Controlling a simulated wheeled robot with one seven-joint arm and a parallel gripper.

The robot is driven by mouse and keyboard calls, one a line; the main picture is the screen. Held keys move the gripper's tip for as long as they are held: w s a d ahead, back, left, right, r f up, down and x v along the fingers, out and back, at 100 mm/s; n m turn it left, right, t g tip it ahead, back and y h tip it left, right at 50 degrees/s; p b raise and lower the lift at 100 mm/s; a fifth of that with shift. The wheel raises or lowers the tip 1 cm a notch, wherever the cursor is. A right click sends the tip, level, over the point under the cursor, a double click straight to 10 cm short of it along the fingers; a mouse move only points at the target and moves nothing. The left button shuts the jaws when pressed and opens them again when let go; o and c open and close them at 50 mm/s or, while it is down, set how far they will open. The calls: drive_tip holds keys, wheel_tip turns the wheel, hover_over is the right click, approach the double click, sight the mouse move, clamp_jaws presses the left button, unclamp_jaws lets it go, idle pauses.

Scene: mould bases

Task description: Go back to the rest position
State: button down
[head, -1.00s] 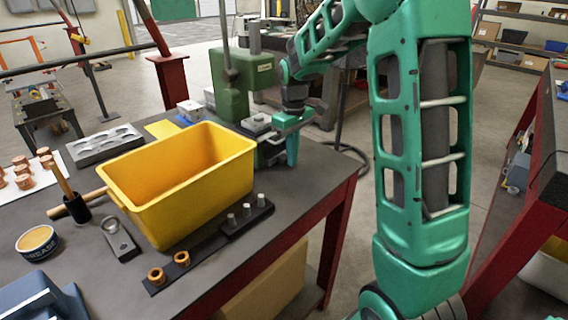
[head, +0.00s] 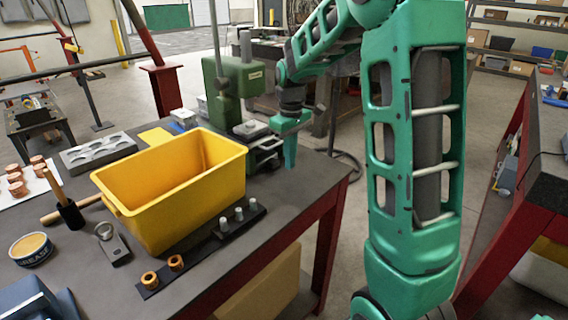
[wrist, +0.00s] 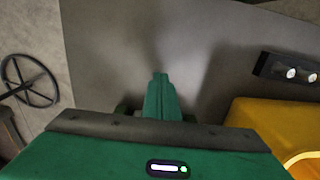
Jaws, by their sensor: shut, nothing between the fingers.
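My gripper (head: 289,160) is green and hangs pointing down near the right edge of the workbench, just right of the green press and the yellow bin. In the wrist view its fingers (wrist: 160,80) are together over bare grey bench top, with nothing between them. The fingers are clear of the bin.
The yellow bin (head: 152,218) stands on the workbench (head: 220,262). A black strip with metal pins (head: 239,215) and two copper rings (head: 175,263) lies before it. The green press (head: 237,82) stands behind. A grease tin (head: 31,248) and a mallet (head: 70,212) are at left.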

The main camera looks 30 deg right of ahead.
wheel_tip(320, 180, up, 8)
drive_tip(key=shift+s, duration=0.15)
drive_tip(key=s+f+m, duration=0.2)
drive_tip(key=s+m, duration=0.1)
drive_tip(key=s, duration=0.8)
drive_tip(key=s+d+f+m, duration=0.1)
drive_tip(key=s+f+m, duration=0.1)
drive_tip(key=s, duration=0.8)
drive_tip(key=s+f+m, duration=0.2)
drive_tip(key=s+m, duration=0.3)
drive_tip(key=s, duration=0.6)
drive_tip(key=shift+s+d+f, duration=0.15)
drive_tip(key=shift+s+d, duration=0.2)
